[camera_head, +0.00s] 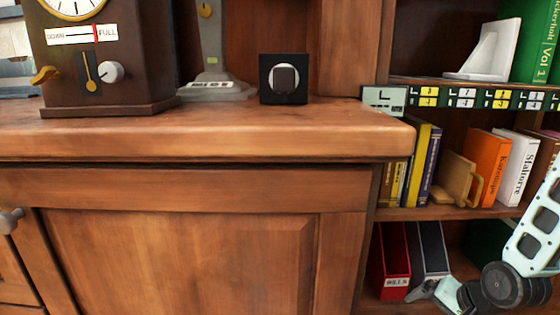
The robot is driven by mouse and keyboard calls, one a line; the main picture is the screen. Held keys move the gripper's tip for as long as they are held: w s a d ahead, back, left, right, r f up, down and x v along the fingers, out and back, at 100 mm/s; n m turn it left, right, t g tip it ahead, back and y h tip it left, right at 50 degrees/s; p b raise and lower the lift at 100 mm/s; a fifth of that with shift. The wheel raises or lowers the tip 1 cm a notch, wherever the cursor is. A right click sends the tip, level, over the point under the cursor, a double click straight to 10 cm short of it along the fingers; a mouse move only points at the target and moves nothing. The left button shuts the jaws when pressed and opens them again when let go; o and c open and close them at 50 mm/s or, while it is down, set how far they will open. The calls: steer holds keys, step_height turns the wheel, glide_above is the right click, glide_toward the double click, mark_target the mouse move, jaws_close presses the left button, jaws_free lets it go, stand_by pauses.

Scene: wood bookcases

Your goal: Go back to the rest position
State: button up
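My arm enters at the right edge in the head view, in front of the bookcase shelves. A pale link runs down to a dark round joint, and a pale and dark part of my arm continues to the lower left, cut off by the bottom edge.
A wooden cabinet (190,255) fills the left and centre; its top carries a brown clock (108,55), a grey device (214,60) and a black box (283,80). An open bookcase (440,212) at right holds books, binders and a white bookend (488,55), close behind my arm.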

steer(key=s+a+r+n+g+h, duration=0.1)
steer(key=s+r+n, duration=0.35)
steer(key=r, duration=0.35)
steer(key=s+a+r+n+g+h, duration=0.1)
steer(key=s+r+n, duration=0.2)
steer(key=r+n, duration=0.35)
steer(key=s+a+r+n+g+p, duration=0.2)
steer(key=s+a+r+n+p, duration=0.1)
steer(key=s+a+r+p, duration=0.55)
steer(key=s+a+r+n+g+p, duration=0.1)
steer(key=s+a+r+n+p, duration=0.2)
steer(key=s+a+r+p, duration=0.55)
steer(key=w+r+p, duration=0.2)
steer(key=r+p, duration=1.5)
steer(key=r, duration=0.2)
steer(key=w+r+p, duration=0.1)
steer(key=r+p, duration=1.6)
steer(key=r, duration=0.2)
steer(key=shift+w+a+m+p, duration=0.3)
steer(key=shift+w+p, duration=0.05)
